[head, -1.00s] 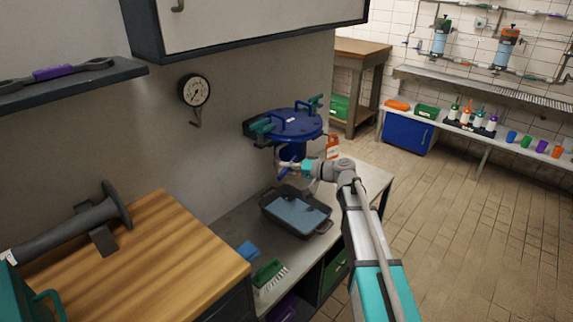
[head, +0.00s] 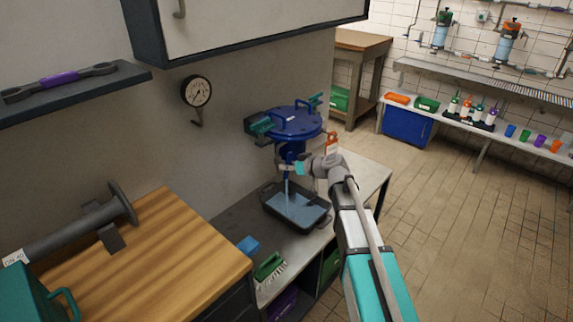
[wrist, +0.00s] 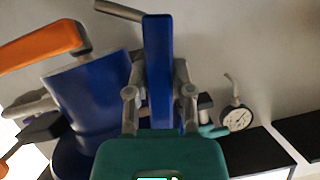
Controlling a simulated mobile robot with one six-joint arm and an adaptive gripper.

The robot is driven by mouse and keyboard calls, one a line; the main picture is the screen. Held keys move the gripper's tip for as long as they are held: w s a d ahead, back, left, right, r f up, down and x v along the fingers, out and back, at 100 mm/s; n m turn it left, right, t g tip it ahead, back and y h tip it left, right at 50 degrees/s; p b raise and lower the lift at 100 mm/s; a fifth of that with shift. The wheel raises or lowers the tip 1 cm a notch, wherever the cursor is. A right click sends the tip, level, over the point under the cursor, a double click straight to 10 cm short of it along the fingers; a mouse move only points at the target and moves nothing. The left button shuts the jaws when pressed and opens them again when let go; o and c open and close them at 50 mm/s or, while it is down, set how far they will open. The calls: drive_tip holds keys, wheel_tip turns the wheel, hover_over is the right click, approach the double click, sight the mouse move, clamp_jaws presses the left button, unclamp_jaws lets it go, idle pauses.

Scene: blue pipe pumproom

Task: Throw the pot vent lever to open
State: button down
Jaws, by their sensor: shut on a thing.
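The blue pot (head: 291,123) with its clamped round lid stands against the wall above the bench. My gripper (head: 286,167) is below the pot's lid, at its lower front. In the wrist view a blue lever handle (wrist: 158,60) stands upright between the two grey fingers of my gripper (wrist: 159,93), which are shut on it. A thin stream of water (head: 287,188) falls from under the pot into the black tray (head: 328,222), which holds water. The vent's outlet is mostly hidden by my gripper in the head view.
A pressure gauge (head: 196,91) hangs on the wall left of the pot. An orange-handled lever (wrist: 40,46) shows beside the blue body in the wrist view. A blue sponge (head: 248,246) and green brush (head: 268,267) lie on the bench. The floor at right is clear.

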drive_tip(key=shift+n+t+h, duration=0.4)
drive_tip(key=shift+n, duration=0.5)
drive_tip(key=shift+c, duration=2.4)
unclamp_jaws()
drive_tip(key=shift+f, duration=0.1)
